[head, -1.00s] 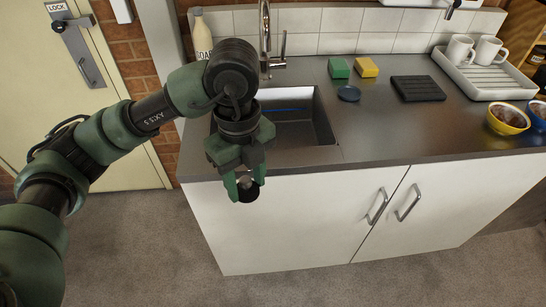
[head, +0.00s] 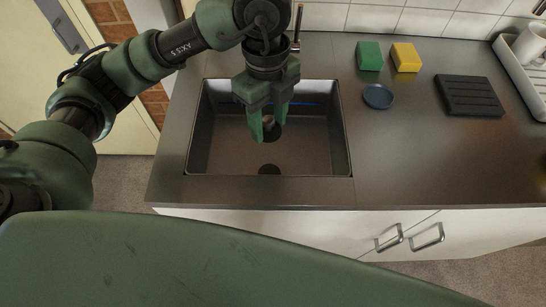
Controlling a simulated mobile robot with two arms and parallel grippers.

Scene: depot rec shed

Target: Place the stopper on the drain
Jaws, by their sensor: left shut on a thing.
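My left gripper (head: 266,130) hangs over the sink (head: 205,140), fingers pointing down. It is shut on a small dark stopper (head: 273,131), which the fingers partly hide. The drain (head: 269,169) shows as a dark round spot on the sink floor, toward the front wall. In the picture the stopper is just above the drain. It appears to be apart from the drain, but its exact height is hard to tell. My right gripper does not show.
The grey counter (head: 430,150) holds a green sponge (head: 370,56), a yellow sponge (head: 405,57), a small blue disc (head: 378,97), a black ribbed mat (head: 470,95) and a white rack (head: 515,75) with a mug. A tap (head: 297,27) stands behind the sink. The sink rim surrounds the gripper.

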